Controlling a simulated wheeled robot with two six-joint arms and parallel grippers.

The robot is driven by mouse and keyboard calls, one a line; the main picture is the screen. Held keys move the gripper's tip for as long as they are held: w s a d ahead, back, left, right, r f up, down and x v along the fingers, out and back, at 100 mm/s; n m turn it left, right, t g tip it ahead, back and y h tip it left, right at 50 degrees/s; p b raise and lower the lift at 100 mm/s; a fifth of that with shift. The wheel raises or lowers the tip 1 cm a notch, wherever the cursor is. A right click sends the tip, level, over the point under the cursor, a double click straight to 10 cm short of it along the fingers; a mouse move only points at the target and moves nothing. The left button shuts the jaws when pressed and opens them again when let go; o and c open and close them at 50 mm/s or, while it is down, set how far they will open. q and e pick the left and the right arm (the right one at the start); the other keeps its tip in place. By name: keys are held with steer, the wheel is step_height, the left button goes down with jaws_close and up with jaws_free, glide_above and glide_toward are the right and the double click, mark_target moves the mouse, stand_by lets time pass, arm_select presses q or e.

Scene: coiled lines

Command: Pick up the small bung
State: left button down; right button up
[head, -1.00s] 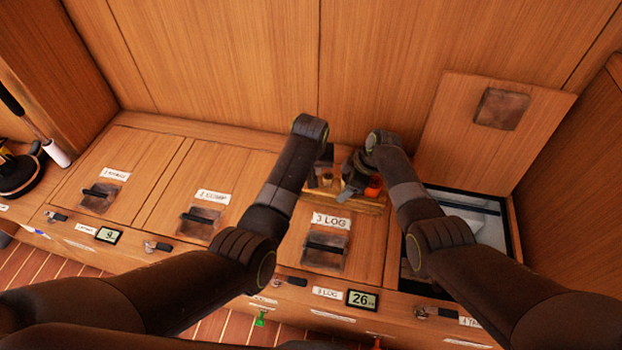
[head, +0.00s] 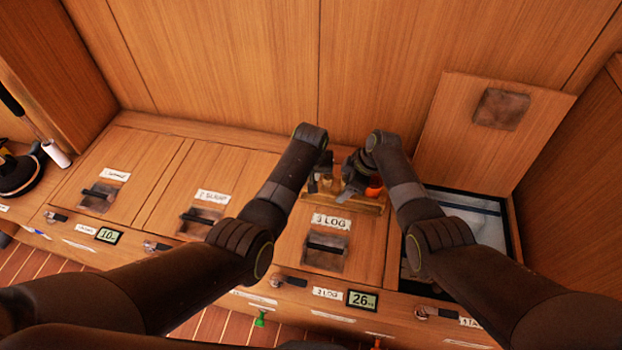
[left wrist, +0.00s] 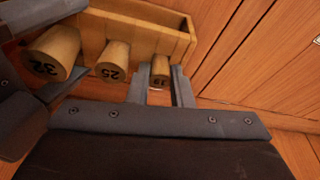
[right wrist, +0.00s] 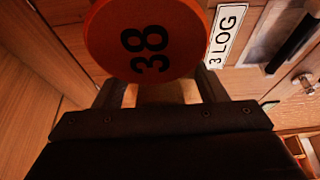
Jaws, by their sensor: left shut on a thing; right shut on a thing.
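The small bung (left wrist: 160,71), a pale wooden plug with a number that looks like 19, is at the end of a row in the left wrist view. My left gripper (left wrist: 160,80) is shut on it, one finger on each side. Wooden bungs marked 25 (left wrist: 113,62) and apparently 32 (left wrist: 55,52) stand beside it. An orange bung marked 38 (right wrist: 145,38) fills the top of the right wrist view. My right gripper (head: 348,188) is over the row and appears shut on the bung marked 32; the orange bung partly hides its grip.
The lids to the left are closed. A wooden wall stands close behind.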

arm_select(q)
step_height(320, 180, up, 10)
stand_by(0.6)
arm_select(e)
steer(key=o, duration=1.2)
steer(key=shift+r, duration=0.1)
steer(key=v, duration=1.1)
steer(key=shift+d+r, duration=0.1)
steer(key=shift+r, duration=0.3)
